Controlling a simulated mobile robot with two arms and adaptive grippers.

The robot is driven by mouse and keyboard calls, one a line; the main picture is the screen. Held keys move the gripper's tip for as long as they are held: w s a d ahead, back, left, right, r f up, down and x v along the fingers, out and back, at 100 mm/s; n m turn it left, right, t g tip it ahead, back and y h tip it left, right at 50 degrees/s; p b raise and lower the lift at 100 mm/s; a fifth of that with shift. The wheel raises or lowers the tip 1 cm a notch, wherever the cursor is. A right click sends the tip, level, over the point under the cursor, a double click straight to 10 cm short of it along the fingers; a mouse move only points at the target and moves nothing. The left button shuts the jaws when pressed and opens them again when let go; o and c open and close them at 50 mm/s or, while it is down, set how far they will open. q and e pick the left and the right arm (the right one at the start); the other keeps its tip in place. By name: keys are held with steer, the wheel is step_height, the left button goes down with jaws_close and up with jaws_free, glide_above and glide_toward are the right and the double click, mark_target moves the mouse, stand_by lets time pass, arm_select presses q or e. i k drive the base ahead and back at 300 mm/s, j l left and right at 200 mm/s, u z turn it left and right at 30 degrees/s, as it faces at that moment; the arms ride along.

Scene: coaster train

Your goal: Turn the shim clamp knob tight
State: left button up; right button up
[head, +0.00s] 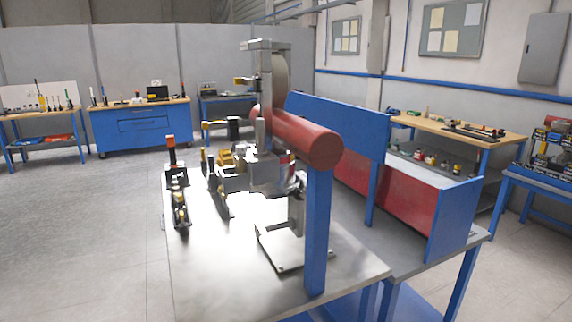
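A grey metal fixture (264,172) stands on the steel-topped bench (200,285), beside a thick red cylinder (305,140). A tall bracket with a grey wheel (280,82) rises above it. Yellow parts (226,158) sit on the fixture's left side. A dark upright device with a red top (171,143) stands at the bench's left edge. I cannot tell which of these small parts is the shim clamp knob, or whether it is tight. Neither of my grippers is in view.
A blue post (318,232) stands at the bench's front right. Behind it are a blue panel (340,122) and a red-sided unit (405,200). The bench's front left top is bare. Open floor (80,240) lies to the left. A blue cabinet (145,128) stands behind.

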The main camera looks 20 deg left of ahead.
mark_target(216, 180)
steer(key=u, duration=1.25)
